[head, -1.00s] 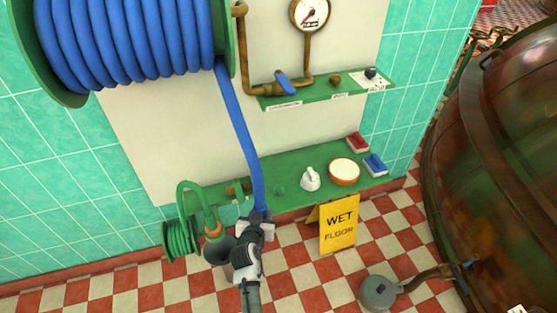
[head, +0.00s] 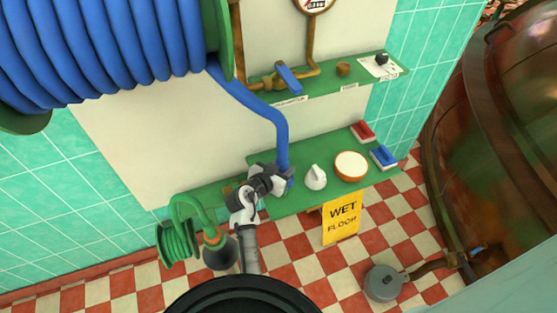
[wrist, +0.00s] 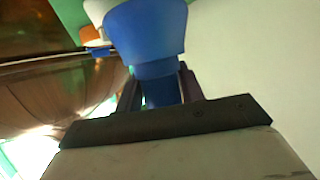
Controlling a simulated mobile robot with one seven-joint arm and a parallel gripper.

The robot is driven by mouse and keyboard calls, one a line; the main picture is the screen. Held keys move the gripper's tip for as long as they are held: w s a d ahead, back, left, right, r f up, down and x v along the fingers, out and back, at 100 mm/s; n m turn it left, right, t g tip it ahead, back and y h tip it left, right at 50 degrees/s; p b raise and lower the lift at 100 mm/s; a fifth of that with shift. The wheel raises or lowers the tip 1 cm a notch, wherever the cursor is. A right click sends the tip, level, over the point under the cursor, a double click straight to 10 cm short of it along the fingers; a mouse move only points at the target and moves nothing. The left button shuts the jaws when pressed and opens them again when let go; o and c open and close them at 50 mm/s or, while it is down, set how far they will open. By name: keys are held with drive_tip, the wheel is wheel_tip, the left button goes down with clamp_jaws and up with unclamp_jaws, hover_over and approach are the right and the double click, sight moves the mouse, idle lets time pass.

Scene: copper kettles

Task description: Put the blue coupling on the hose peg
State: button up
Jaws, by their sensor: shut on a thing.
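My gripper (head: 282,178) is shut on the blue coupling (wrist: 155,68) at the lower end of the blue hose (head: 281,130). In the wrist view the coupling sits between the two dark fingers, its wider part facing away from my wrist. In the head view the gripper is over the left part of the green lower shelf (head: 285,203), and the hose drops nearly upright into it. The hose peg is not visible; my gripper and the coupling cover that part of the shelf. I cannot tell whether the coupling touches the peg.
Right of my gripper stand a white cone-shaped thing (head: 316,178), a round cream-topped tub (head: 350,165), and red (head: 362,131) and blue (head: 383,157) brushes. A green hose reel (head: 177,243) is at left. A yellow sign (head: 342,219) stands below the shelf.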

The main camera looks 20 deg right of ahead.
wheel_tip(320, 180, down, 5)
drive_tip(key=b, duration=0.4)
drive_tip(key=shift+s+f, duration=0.1)
drive_tip(key=shift+f, duration=0.1)
drive_tip(key=shift+f+b, duration=0.35)
drive_tip(key=shift+f, duration=0.05)
drive_tip(key=shift+f+b, duration=0.6)
drive_tip(key=shift+b, duration=0.3)
drive_tip(key=o, duration=1)
drive_tip(key=shift+f, duration=0.1)
drive_tip(key=shift+s+a, duration=0.1)
drive_tip(key=shift+a, duration=0.05)
drive_tip(key=b+v, duration=0.2)
drive_tip(key=v, duration=1.1)
drive_tip(key=shift+s+a+r, duration=0.2)
drive_tip(key=shift+s+r, duration=0.05)
